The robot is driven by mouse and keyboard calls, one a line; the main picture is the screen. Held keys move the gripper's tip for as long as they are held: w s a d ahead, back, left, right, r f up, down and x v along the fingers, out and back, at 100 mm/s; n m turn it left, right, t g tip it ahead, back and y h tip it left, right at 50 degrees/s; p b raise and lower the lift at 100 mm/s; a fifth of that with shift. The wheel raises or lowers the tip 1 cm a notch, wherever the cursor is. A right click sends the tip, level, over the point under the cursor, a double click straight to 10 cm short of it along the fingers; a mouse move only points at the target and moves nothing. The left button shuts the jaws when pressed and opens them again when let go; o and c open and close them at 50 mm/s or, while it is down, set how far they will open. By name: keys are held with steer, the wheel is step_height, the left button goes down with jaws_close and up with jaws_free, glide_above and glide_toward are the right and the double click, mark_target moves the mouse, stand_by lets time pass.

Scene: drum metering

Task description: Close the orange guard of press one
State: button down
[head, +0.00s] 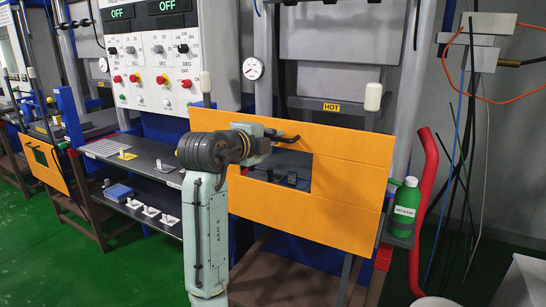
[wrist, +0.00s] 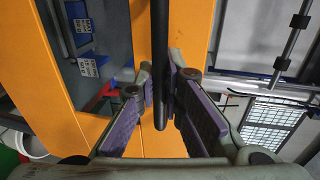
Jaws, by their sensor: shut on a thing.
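The orange guard (head: 340,150) is a flat panel with a rectangular window, in front of the press at centre right in the head view. It also fills the middle of the wrist view (wrist: 200,30). A dark bar handle (head: 287,138) runs along its upper part. My gripper (head: 268,135) is at this handle, partly hidden by my arm. In the wrist view, the purple-padded fingers of my gripper (wrist: 162,90) stand either side of the black handle bar (wrist: 160,45) and are shut on it. Part of the press inside shows through the window.
A control panel (head: 150,60) with knobs and buttons stands left of the guard. A dark shelf (head: 140,155) lies below it. A green bottle (head: 405,205) and a red pipe (head: 422,190) are at the right. Another orange guard (head: 42,160) is far left. Green floor is open at lower left.

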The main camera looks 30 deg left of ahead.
mark_target(277, 122)
steer(key=shift+r+p, duration=0.45)
steer(key=shift+r, duration=1.55)
steer(key=c, duration=1.7)
jaws_free()
steer(key=v, duration=1.2)
